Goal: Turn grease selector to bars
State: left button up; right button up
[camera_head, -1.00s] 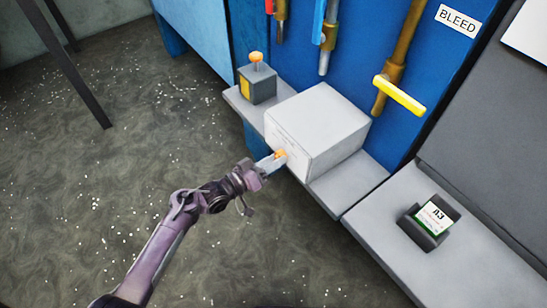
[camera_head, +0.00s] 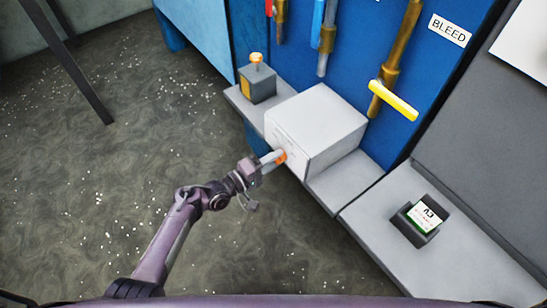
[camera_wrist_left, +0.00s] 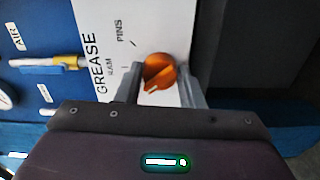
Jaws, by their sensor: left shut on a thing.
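The grease selector is an orange knob (camera_wrist_left: 160,72) on the white front face of a box (camera_head: 316,122). In the left wrist view its panel reads GREASE, with PINS and a smaller, hardly legible label beside the knob. My left gripper (camera_head: 273,159) reaches the knob from the front left. In the left wrist view my left gripper's fingers (camera_wrist_left: 160,90) stand on both sides of the knob and are shut on it. The knob's ridge slants, its lighter end toward the lower left. In the head view the fingers partly hide the knob. My right gripper is not in view.
A small grey box with an orange button (camera_head: 257,59) stands behind on the ledge. Pipes and a yellow handle (camera_head: 393,100) are on the blue wall by a BLEED sign. A grey holder with a card (camera_head: 423,220) sits on the right bench. The floor at left is open.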

pick_arm(q)
jog(key=shift+n, duration=0.5)
jog(key=o, duration=1)
jog(key=v, duration=0.8)
